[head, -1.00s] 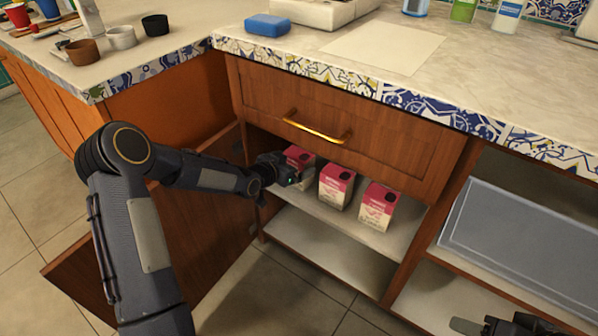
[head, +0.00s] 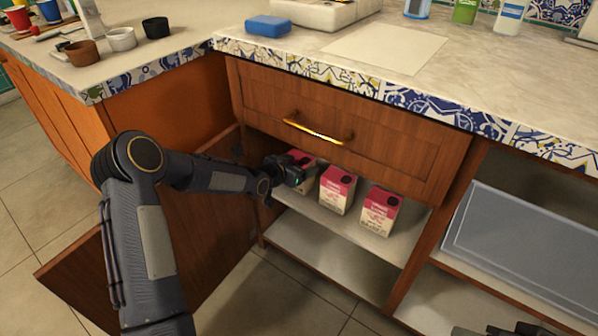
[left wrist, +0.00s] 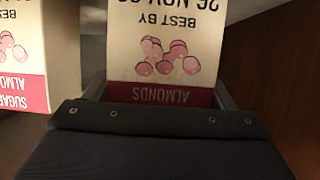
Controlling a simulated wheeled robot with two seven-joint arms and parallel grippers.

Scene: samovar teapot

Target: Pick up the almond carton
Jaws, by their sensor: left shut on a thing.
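Three pink-and-white cartons stand in a row on the upper shelf of the open cabinet in the head view. My left gripper (head: 294,177) is shut on the leftmost one, the almond carton (head: 308,184), and hides much of it. In the left wrist view the held almond carton (left wrist: 165,50) appears upside down between the fingers, with "ALMONDS" and pink nuts on its face. The middle carton (head: 337,188) and the right carton (head: 378,210) stand apart to the right. My right gripper (head: 495,329) shows only partly at the bottom edge.
A drawer (head: 345,135) with a brass handle overhangs the cartons closely. The open cabinet door (head: 190,235) is at the left. A neighbouring carton (left wrist: 22,55) is close beside the held one in the wrist view. A grey tray (head: 525,240) leans in the right compartment. The lower shelf (head: 325,260) is bare.

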